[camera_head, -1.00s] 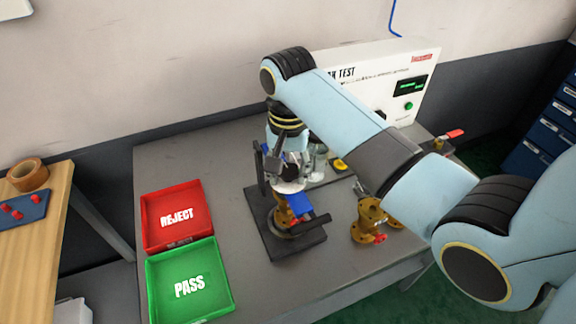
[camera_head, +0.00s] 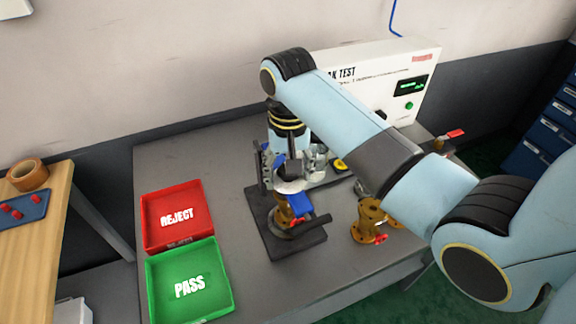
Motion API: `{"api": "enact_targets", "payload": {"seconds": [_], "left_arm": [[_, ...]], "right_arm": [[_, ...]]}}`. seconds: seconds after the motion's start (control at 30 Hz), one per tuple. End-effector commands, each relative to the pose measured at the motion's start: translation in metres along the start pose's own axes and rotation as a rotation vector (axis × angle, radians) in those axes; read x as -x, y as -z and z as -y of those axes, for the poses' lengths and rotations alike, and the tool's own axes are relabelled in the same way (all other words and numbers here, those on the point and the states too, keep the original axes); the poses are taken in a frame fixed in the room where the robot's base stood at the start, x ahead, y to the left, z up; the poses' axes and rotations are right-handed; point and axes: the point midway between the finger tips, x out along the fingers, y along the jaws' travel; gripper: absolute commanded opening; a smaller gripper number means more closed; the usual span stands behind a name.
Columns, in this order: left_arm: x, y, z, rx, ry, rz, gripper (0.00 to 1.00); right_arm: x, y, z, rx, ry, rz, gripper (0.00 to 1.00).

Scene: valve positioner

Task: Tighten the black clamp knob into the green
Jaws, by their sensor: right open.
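My right gripper (camera_head: 297,204) hangs from my light-blue arm over the dark clamp fixture (camera_head: 296,244) in the middle of the bench. It is open, with blue finger parts pointing down around the top of the fixture. A brass valve body (camera_head: 284,215) with a red part sits in the fixture, partly covered by the gripper. The black clamp knob cannot be told apart from the dark gripper and fixture parts here. No green band for the knob can be made out. My left gripper is not in view.
A red REJECT tray (camera_head: 150,222) and a green PASS tray (camera_head: 154,290) stand empty at the left. A brass valve (camera_head: 369,222) stands right of the fixture. The white leak tester (camera_head: 385,92) is behind, partly covered by my arm. Bench between trays and fixture is clear.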

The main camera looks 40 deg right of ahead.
Motion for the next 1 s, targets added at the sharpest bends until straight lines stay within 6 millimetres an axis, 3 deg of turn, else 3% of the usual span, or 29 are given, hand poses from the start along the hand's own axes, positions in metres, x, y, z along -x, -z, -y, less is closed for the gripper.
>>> {"api": "enact_targets", "payload": {"seconds": [0.4, 0.53, 0.73, 1.0], "left_arm": [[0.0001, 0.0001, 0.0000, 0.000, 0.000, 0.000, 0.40], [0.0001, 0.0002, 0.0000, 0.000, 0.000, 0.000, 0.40], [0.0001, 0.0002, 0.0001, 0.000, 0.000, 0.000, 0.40], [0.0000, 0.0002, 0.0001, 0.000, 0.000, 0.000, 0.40]], "right_arm": [[0.0003, 0.0003, 0.0000, 0.746, 0.000, -0.001, 0.60], [0.0004, 0.0003, 0.0000, 0.859, 0.000, -0.001, 0.60], [0.0004, 0.0004, 0.0000, 0.875, 0.000, -0.001, 0.60], [0.0002, 0.0003, -0.0002, 0.873, -0.001, -0.001, 0.27]]}}
